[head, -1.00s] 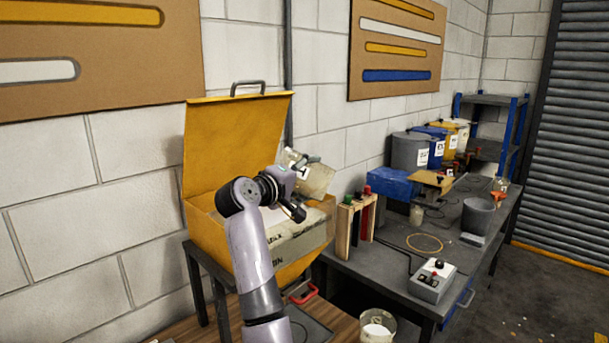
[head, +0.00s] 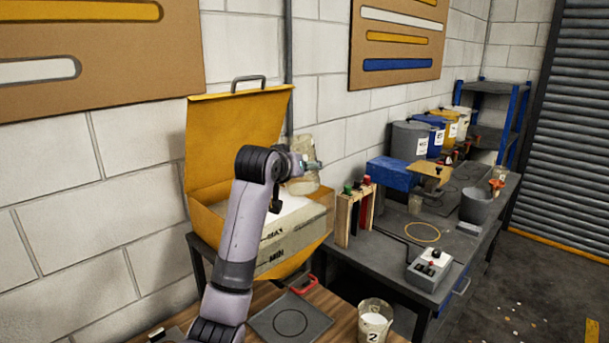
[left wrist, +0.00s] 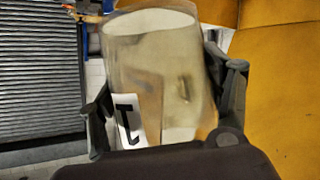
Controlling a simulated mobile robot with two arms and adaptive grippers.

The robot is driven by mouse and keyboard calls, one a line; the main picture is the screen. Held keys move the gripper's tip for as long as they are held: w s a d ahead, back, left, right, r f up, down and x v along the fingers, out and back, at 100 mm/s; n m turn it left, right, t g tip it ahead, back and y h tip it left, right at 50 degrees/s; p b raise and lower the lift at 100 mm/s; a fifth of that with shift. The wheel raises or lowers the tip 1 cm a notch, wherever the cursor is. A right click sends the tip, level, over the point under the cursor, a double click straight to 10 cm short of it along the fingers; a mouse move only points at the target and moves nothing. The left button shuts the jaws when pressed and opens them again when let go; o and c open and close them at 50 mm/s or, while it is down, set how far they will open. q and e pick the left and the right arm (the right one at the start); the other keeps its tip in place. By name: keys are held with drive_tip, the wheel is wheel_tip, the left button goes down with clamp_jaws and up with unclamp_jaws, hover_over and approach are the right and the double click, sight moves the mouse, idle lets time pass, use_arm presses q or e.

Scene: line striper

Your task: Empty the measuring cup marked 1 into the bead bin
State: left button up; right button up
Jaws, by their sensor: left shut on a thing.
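The clear measuring cup (head: 302,180) is in my left gripper (head: 310,165), over the right part of the yellow bead bin (head: 296,240). The cup is close to upright with a slight tilt. The left wrist view shows the cup (left wrist: 150,60) large between the fingers of the gripper (left wrist: 165,95), with a white label marked 1 (left wrist: 128,120). It looks see-through and I see no clear heap of beads in it. The bin's lid stands open, and pale contents (head: 290,212) show behind its MAX and MIN window. My right gripper is out of view.
A cup marked 2 (head: 374,322) with white contents stands on the wooden table beside a dark pad with a ring (head: 290,322). A rack with coloured handles (head: 354,212) and a control box (head: 430,268) stand on the grey bench. Specks lie on the floor.

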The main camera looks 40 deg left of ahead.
use_arm(q)
drive_tip(key=shift+m+g+y, duration=0.3)
drive_tip(key=shift+m+y, duration=0.4)
drive_tip(key=shift+m, duration=0.2)
drive_tip(key=shift+s+d+r, duration=0.1)
drive_tip(key=shift+d+r, duration=0.25)
drive_tip(key=shift+d, duration=0.3)
drive_tip(key=shift+d+r, duration=0.35)
drive_tip(key=shift+d, duration=0.35)
drive_tip(key=shift+s+d+r, duration=0.1)
drive_tip(key=shift+d+r, duration=0.25)
drive_tip(key=shift+d, duration=0.3)
